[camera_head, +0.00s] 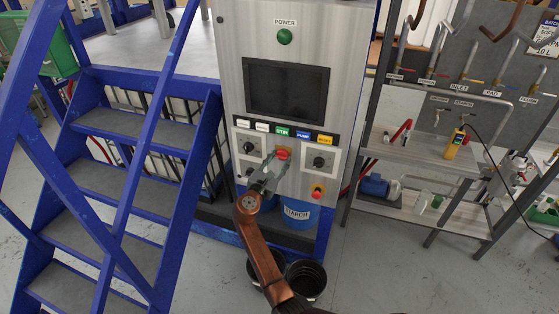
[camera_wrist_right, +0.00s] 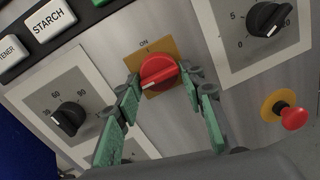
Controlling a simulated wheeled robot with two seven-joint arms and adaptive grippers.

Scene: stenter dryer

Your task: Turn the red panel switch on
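The red panel switch (camera_head: 283,154) is a round red knob on a yellow-orange plate at the middle of the control panel. In the right wrist view the switch (camera_wrist_right: 158,72) has a raised grip bar lying near level, slightly tilted, with "ON" marked above it. My right gripper (camera_head: 273,165) is in front of the switch. In the wrist view its green-padded fingers (camera_wrist_right: 160,82) are apart, one on each side of the knob. Small gaps seem to show, but contact is hard to judge. My left gripper is not in view.
Black dials flank the switch, left (camera_wrist_right: 69,118) and right (camera_wrist_right: 268,18). A red push button (camera_head: 317,191) sits lower right. Label buttons (camera_head: 282,132) run above, under a dark screen (camera_head: 288,90). Blue stairs (camera_head: 120,190) stand left; a shelf (camera_head: 425,155) stands right.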

